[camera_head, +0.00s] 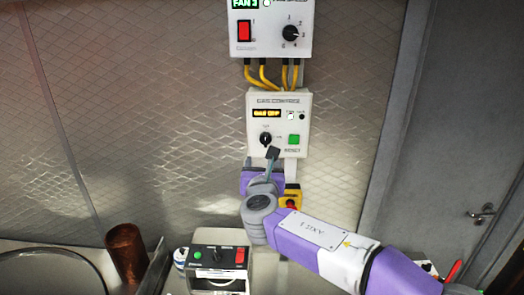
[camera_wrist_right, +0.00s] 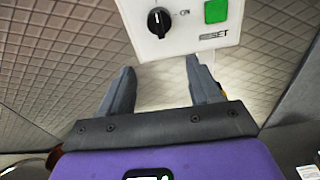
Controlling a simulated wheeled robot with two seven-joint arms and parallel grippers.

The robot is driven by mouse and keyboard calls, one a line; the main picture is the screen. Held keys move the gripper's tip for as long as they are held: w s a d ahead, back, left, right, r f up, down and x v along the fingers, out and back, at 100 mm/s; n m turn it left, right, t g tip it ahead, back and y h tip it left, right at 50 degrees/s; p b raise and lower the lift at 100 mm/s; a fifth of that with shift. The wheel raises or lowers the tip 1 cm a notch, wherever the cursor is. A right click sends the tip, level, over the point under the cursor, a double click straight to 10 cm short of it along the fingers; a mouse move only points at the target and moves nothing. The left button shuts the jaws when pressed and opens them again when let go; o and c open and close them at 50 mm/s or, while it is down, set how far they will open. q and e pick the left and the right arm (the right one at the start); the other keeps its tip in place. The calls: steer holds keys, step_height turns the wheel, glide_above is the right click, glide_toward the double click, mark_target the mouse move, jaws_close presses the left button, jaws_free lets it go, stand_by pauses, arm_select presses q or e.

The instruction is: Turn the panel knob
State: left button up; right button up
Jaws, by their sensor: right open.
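The gas control panel (camera_head: 294,112) is a white box on the wall with a yellow display, a green reset button (camera_head: 294,140) and a black knob (camera_head: 265,139). My right gripper (camera_head: 272,154) is just below that knob in the head view. In the right wrist view my right gripper (camera_wrist_right: 159,66) is open and empty, its two fingers spread. The black knob (camera_wrist_right: 160,22) lies beyond the fingertips, roughly between them, and appears untouched. The green button (camera_wrist_right: 216,11) is to its right. My left gripper is not in view.
A fan panel (camera_head: 265,48) with a red switch and black knob hangs above, joined by yellow cables (camera_head: 262,74). A yellow box with a red button (camera_head: 291,201) is below. A small control box (camera_head: 218,258) and copper-coloured cup (camera_head: 125,250) stand on the counter. A grey door is right.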

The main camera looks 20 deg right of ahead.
mark_target(266, 142)
steer(key=shift+t+h, duration=0.3)
steer(key=shift+t, duration=0.2)
steer(key=w+r, duration=0.1)
steer(key=w, duration=0.1)
steer(key=w+d+r+p, duration=0.1)
steer(key=w, duration=0.1)
steer(key=w+d+r+p, duration=0.1)
steer(key=w, duration=0.1)
steer(key=shift+w+d, duration=0.25)
steer(key=shift+w, duration=0.05)
steer(key=shift+c, duration=0.4)
steer(key=c, duration=1)
